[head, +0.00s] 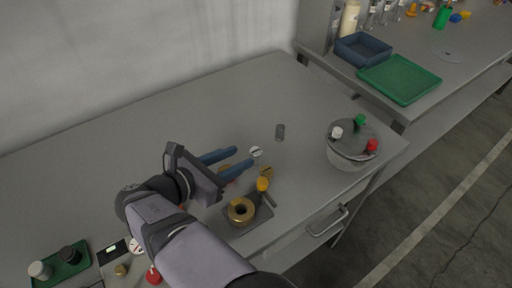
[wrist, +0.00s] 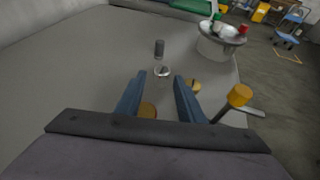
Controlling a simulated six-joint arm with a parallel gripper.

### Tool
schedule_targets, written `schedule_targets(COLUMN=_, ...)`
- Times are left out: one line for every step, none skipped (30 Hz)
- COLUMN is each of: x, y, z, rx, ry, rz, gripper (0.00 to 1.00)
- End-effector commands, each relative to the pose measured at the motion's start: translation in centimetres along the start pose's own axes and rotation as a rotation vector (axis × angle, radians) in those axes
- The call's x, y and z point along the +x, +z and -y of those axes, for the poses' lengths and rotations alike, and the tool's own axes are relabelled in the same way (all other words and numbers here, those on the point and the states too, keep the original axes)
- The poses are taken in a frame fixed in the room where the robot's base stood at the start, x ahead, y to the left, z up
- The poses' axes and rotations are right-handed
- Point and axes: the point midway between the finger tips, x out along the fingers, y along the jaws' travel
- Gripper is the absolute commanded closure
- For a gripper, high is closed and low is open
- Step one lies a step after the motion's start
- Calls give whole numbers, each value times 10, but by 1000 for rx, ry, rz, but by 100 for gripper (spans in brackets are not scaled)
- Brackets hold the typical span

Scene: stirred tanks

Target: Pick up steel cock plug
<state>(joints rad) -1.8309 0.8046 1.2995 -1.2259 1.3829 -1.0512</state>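A small dark grey cylinder (head: 280,132), which looks like the steel cock plug, stands on the grey table beyond my gripper. It also shows in the wrist view (wrist: 159,48), ahead of and between the finger lines. My gripper (head: 243,157) has two blue fingers, apart and with nothing between their tips; the wrist view shows the same open gap (wrist: 159,84). The fingers are above the table, short of the cylinder and not touching it.
A pale disc (head: 255,151) with a dark slot lies between gripper and cylinder. A brass disc (head: 266,171), a yellow-capped valve (head: 263,185) and a brass ring (head: 241,211) are close by. A grey tank (head: 350,155) with coloured caps stands right. The table behind is clear.

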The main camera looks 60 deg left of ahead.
Motion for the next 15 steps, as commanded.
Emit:
schedule_targets(x=-5, y=-2, z=1, rx=-11, ry=-1, rz=0, gripper=65)
schedule_targets(x=-6, y=-4, z=1, rx=-15, ry=-3, rz=-1, gripper=65)
schedule_targets(x=-7, y=-5, z=2, rx=-18, ry=-4, rz=-1, gripper=65)
schedule_targets(x=-8, y=-5, z=2, rx=-19, ry=-5, rz=-2, gripper=65)
schedule_targets(x=-8, y=-6, z=2, rx=-19, ry=-5, rz=-2, gripper=65)
schedule_targets(x=-7, y=-6, z=2, rx=-20, ry=-5, rz=-2, gripper=65)
schedule_targets(x=-6, y=-6, z=2, rx=-19, ry=-6, rz=-2, gripper=65)
schedule_targets(x=-5, y=-6, z=2, rx=-19, ry=-6, rz=-2, gripper=65)
schedule_targets(x=-2, y=-5, z=2, rx=-19, ry=-6, rz=-1, gripper=65)
schedule_targets(x=0, y=-5, z=2, rx=-19, ry=-6, rz=-1, gripper=65)
schedule_targets(x=4, y=-5, z=2, rx=-19, ry=-5, rz=-2, gripper=65)
schedule_targets(x=9, y=-5, z=2, rx=-19, ry=-6, rz=-2, gripper=65)
schedule_targets(x=13, y=-5, z=2, rx=-19, ry=-8, rz=-2, gripper=65)
schedule_targets(x=18, y=-4, z=3, rx=-18, ry=-8, rz=-2, gripper=65)
schedule_targets(x=24, y=-4, z=2, rx=-18, ry=-7, rz=-2, gripper=65)
